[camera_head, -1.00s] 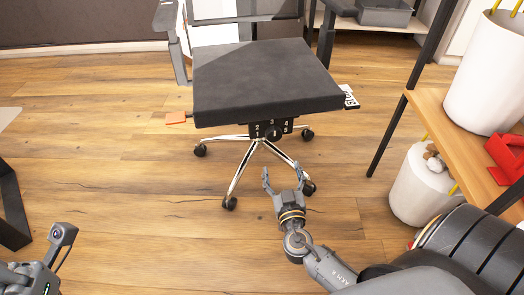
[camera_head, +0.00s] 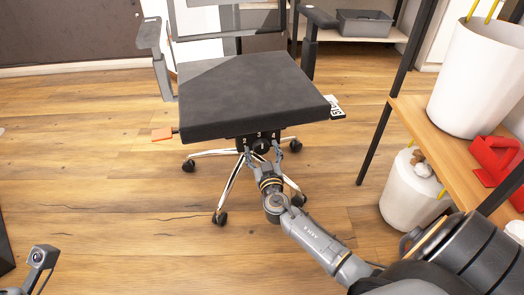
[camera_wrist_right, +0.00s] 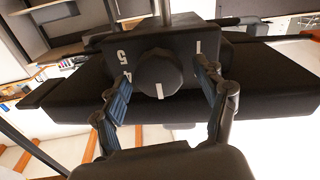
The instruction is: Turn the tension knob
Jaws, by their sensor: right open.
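The tension knob (camera_head: 261,146) is a round black dial under the front of the dark office chair seat (camera_head: 250,92). In the right wrist view the knob (camera_wrist_right: 158,75) has a white pointer line, and digits 1, 4 and 5 show upside down on its black housing (camera_wrist_right: 110,58). My right gripper (camera_head: 264,154) is open just in front of the knob. In the right wrist view its two fingers (camera_wrist_right: 163,82) stand on either side of the knob, with gaps visible. Part of my left arm shows at the lower left, but its fingers do not.
The chair's chrome legs and black casters (camera_head: 220,218) are close to my right forearm. An orange-tipped lever (camera_head: 162,134) and a black-and-white tag (camera_head: 336,111) stick out beside the seat. A wooden shelf (camera_head: 410,110) and white bin (camera_head: 408,198) stand right.

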